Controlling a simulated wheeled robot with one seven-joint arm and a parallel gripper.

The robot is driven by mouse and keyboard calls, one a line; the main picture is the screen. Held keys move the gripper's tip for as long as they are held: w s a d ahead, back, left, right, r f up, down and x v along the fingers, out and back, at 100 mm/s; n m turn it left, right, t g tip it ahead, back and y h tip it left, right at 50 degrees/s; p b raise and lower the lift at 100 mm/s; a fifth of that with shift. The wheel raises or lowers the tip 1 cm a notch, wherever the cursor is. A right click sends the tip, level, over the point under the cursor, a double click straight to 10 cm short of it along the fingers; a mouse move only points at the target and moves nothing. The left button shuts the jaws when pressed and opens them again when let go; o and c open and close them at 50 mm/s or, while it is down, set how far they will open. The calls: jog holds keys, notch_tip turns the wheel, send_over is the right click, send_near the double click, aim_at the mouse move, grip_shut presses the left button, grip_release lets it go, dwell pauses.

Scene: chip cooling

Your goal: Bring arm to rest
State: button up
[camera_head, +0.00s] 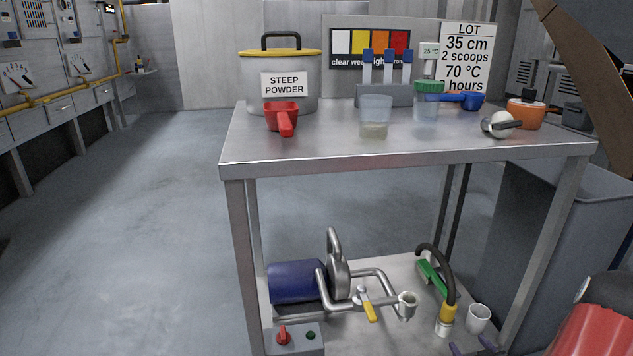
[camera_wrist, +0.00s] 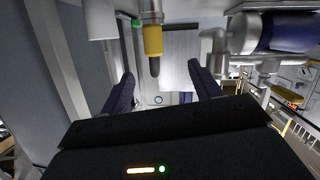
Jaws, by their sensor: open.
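My gripper (camera_wrist: 160,72) is open and empty, with its two dark fingers spread apart in the wrist view. In the head view only its purplish fingertips (camera_head: 472,346) show at the bottom edge, in front of the lower shelf (camera_head: 400,275). The black hose with a yellow collar (camera_head: 448,312) stands near the fingertips, beside a white cup (camera_head: 478,318). In the wrist view the yellow collar (camera_wrist: 152,40) is ahead of the gap between the fingers, with no contact seen. Most of my arm is out of view.
A blue pump (camera_head: 295,282) with bent pipes fills the shelf's left half. The steel tabletop (camera_head: 330,150) above holds a pot (camera_head: 280,75), a red scoop (camera_head: 281,118) and a beaker (camera_head: 374,118). A grey bin (camera_head: 550,240) stands right. The floor at left is clear.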

jog(key=w+a+r+g+h, duration=0.1)
jog(key=a+r+g, duration=0.25)
jog(key=r, duration=0.55)
jog(key=w+a+r+g+h, duration=0.1)
jog(key=a+r+g+h, duration=0.1)
jog(key=a+r, duration=0.5)
jog(key=s+a+r+m+g+y, duration=0.1)
jog(key=s+a+r+g+y, duration=0.1)
jog(key=s+a+r, duration=0.6)
jog(key=s+a+r+g+y, duration=0.15)
jog(key=s+a+r, duration=0.25)
jog(key=s+a, duration=0.75)
notch_tip(320, 180, up, 13)
jog(key=s+d+p, duration=0.1)
jog(key=s+p, duration=0.1)
jog(key=p, duration=1.1)
jog(key=shift+s+d, duration=0.15)
jog(key=shift+d, duration=0.15)
